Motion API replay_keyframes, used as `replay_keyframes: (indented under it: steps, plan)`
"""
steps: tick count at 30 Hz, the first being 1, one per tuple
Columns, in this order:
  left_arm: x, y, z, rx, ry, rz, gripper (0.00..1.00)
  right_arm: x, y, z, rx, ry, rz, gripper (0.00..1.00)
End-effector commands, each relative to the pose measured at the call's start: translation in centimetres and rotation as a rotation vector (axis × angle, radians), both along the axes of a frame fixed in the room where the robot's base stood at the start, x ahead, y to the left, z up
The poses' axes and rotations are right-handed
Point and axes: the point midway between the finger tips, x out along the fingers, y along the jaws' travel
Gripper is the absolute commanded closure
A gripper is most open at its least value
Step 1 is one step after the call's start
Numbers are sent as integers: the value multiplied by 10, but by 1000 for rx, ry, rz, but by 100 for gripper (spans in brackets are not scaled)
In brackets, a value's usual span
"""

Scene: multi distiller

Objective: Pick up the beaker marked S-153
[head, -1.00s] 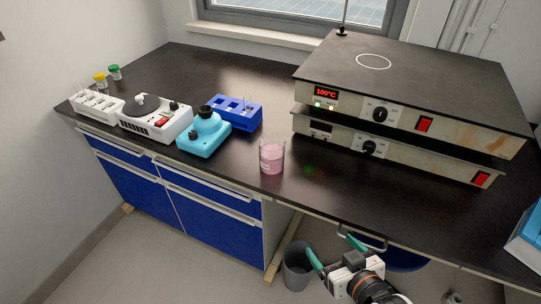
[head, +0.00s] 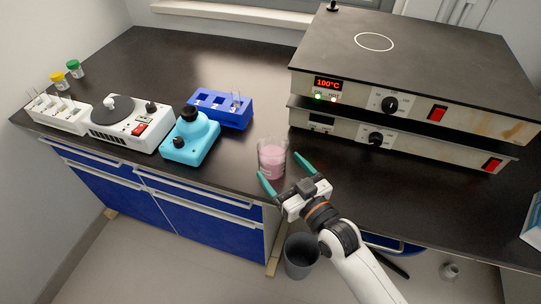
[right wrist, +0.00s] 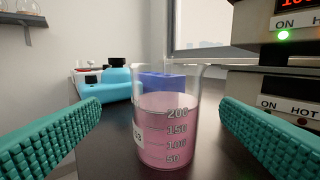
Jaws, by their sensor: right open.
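The glass beaker (head: 271,158) holds pink liquid and stands upright on the black bench near its front edge. In the right wrist view the beaker (right wrist: 166,125) shows volume marks, and a white label at its left side is mostly turned away, with only its end readable. My right gripper (head: 287,171) is open, with its teal fingers spread on the near side of the beaker. In the right wrist view the fingers lie left and right of the beaker with gaps on both sides, apart from it. My left gripper is not in view.
Two stacked hot plates (head: 410,90), the upper showing 100°C, stand right of the beaker. A cyan device (head: 190,138), a blue rack (head: 219,108) and a white stirrer (head: 130,124) stand to the left. A grey bin (head: 300,257) is on the floor below.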

Motion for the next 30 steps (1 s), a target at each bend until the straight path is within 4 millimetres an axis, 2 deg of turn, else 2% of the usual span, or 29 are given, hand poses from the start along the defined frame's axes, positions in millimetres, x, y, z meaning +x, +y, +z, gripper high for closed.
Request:
replay_keyframes:
  steps: [2,5,8,18,26,27,30]
  plan:
    - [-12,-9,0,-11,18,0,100,11,7,1,1,-2,-1,14]
    - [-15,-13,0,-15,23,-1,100,18,11,0,1,-1,-1,14]
    - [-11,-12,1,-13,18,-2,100,23,13,0,0,0,0,14]
    - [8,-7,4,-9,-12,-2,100,63,33,-3,1,-1,0,14]
    - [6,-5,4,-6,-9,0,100,66,35,-3,0,0,0,14]
    - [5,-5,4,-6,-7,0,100,66,35,-3,0,0,0,16]
    - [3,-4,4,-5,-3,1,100,66,35,-3,0,0,0,32]
